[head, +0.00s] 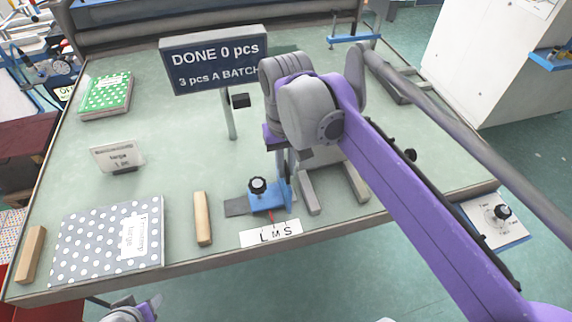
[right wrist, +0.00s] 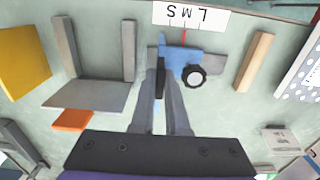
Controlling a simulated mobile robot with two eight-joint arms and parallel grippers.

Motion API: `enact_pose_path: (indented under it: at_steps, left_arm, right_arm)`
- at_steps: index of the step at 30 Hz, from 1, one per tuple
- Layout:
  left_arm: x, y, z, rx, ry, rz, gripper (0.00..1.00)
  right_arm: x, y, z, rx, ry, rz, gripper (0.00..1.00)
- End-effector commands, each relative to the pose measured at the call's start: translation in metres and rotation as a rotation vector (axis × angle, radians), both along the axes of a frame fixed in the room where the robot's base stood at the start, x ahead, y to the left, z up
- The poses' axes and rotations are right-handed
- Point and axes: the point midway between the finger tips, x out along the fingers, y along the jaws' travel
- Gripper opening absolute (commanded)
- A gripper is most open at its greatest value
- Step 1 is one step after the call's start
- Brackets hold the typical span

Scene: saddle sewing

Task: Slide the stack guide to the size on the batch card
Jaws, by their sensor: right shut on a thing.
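The blue stack guide (head: 268,201) stands on the table with a black knob (head: 257,185) on top; it also shows in the right wrist view (right wrist: 181,58). Its red pointer (right wrist: 184,36) is at about the M mark of the white L M S scale (head: 270,234). My right gripper (right wrist: 161,100) is shut on the guide's upright plate, with a finger on each side. In the head view my right arm partly hides it. The batch card (head: 117,157) reads "large" and stands at the left. My left gripper's fingers are not seen; only a bit of my left arm shows at the bottom edge.
A wooden bar (head: 202,218) lies left of the guide, beside a grey dotted stack (head: 108,240). Another wooden bar (head: 30,255) lies at the left edge. A green dotted stack (head: 106,95) and a sign (head: 214,60) are farther back. A grey forked plate (right wrist: 88,94) is close by the guide.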

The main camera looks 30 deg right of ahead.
Motion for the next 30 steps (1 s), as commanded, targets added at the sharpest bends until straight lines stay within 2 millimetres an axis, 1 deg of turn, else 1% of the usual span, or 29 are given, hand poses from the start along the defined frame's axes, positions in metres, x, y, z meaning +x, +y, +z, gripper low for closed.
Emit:
enact_pose_path:
  at_steps: [7,13,15,22,23,24,27,30]
  left_arm:
    - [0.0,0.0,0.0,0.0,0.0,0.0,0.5]
    - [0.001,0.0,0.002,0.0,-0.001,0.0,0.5]
    - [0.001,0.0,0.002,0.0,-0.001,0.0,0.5]
    - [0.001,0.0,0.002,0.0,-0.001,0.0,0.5]
    - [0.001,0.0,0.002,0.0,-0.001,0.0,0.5]
    - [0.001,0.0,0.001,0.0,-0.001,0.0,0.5]
    - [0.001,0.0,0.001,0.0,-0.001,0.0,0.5]
    - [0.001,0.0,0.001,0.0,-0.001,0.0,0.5]
  right_arm:
    - [0.001,0.003,0.001,0.0,0.0,0.001,0.0]
    - [0.006,0.026,0.001,0.001,0.0,0.005,0.0]
    - [0.007,0.03,0.001,0.001,0.0,0.002,0.0]
    - [0.007,0.03,0.0,0.001,0.0,0.0,0.0]
    - [0.007,0.03,0.0,0.001,0.0,0.0,0.18]
    - [0.007,0.029,0.0,0.001,0.0,0.0,0.25]
    - [0.007,0.029,0.0,0.0,0.0,0.0,0.42]
    - [0.007,0.029,0.0,0.0,0.0,0.0,0.42]
